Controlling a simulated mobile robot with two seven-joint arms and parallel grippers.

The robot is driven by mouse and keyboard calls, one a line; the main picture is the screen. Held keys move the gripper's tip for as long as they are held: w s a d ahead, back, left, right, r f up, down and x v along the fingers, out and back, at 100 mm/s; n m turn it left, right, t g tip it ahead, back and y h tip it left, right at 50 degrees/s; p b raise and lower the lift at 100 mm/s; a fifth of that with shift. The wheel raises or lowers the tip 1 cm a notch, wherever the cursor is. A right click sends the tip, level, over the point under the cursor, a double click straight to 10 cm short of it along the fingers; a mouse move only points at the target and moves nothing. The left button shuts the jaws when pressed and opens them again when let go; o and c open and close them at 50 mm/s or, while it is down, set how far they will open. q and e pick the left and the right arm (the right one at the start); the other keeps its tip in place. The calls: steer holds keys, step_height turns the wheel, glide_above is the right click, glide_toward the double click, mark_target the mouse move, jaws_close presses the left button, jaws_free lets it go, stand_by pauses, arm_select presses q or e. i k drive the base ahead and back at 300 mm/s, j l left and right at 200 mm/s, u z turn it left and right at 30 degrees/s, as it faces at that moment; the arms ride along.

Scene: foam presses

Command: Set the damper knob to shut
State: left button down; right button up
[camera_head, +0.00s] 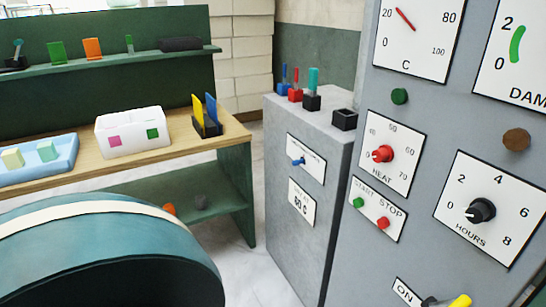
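A white plate (520,55) lettered "DAM" is cut off by the right edge at the top of the grey panel. It shows 0, 2 and a short green mark (516,44) standing nearly upright. I cannot tell whether this is a gauge or a knob dial. A small blue knob (298,161) sits on a plate on the lower grey cabinet; its lettering is too small to read. Neither of my grippers is in view.
The grey panel (350,255) also carries a red HEAT knob (382,154), a black HOURS knob (481,211), a green button (358,203), a red button (383,223) and a yellow handle (460,301). A wooden-topped bench (170,150) stands left. A rounded teal body (100,260) fills the lower left.

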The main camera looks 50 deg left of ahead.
mark_target(295, 163)
steer(key=u, duration=1.35)
